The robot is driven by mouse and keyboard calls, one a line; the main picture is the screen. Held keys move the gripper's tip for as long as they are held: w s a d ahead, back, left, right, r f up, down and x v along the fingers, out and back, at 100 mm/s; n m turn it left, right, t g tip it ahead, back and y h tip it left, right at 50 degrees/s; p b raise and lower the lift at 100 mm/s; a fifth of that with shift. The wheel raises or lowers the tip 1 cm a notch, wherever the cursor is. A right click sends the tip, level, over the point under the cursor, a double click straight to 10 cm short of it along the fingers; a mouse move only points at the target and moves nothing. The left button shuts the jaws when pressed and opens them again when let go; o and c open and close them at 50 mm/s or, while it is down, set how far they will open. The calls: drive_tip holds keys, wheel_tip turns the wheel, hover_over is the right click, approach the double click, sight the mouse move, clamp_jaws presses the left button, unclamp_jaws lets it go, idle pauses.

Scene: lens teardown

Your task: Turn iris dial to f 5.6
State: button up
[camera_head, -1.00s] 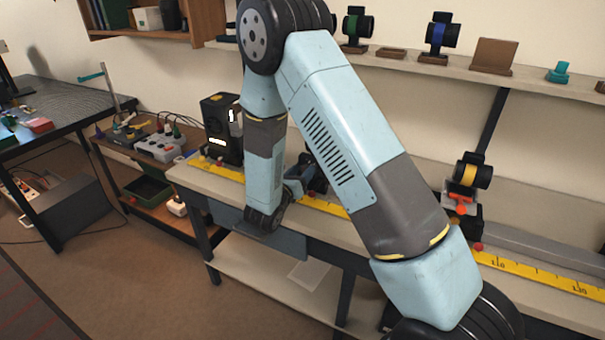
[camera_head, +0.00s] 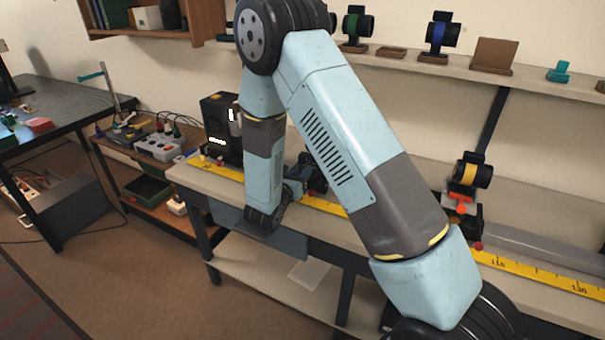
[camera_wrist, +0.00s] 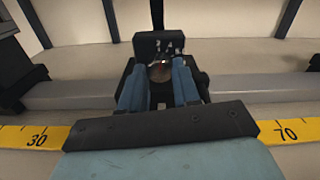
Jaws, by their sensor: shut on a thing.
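The iris unit (camera_wrist: 146,44) is a dark block on the rail, seen in the middle of the wrist view. A small round brownish-grey dial (camera_wrist: 160,73) shows at its near face, between the blue fingers of my gripper (camera_wrist: 159,68). The fingers stand on either side of the dial and are shut on it. The f-number marks are too small to read, so I cannot tell the dial's setting. In the head view, my arm hides most of the iris unit and my fingertips.
A yellow ruler (camera_head: 540,276) runs along the bench front beside a grey rail (camera_wrist: 245,89). A black lamp-like box (camera_head: 217,125) stands left of my arm. A yellow-banded lens mount (camera_head: 469,172) stands to the right. A shelf (camera_head: 400,55) holds other mounts behind.

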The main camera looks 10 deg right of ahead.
drive_tip(key=m, duration=1)
drive_tip(key=shift+s+f, duration=0.1)
idle(0.6)
drive_tip(key=o, duration=0.7)
drive_tip(key=shift+d, duration=0.1)
drive_tip(key=shift+c, duration=0.2)
drive_tip(key=o, duration=0.4)
drive_tip(key=shift+m, duration=0.3)
drive_tip(key=shift+a, duration=0.2)
drive_tip(key=v, duration=1.3)
drive_tip(key=shift+s, duration=0.3)
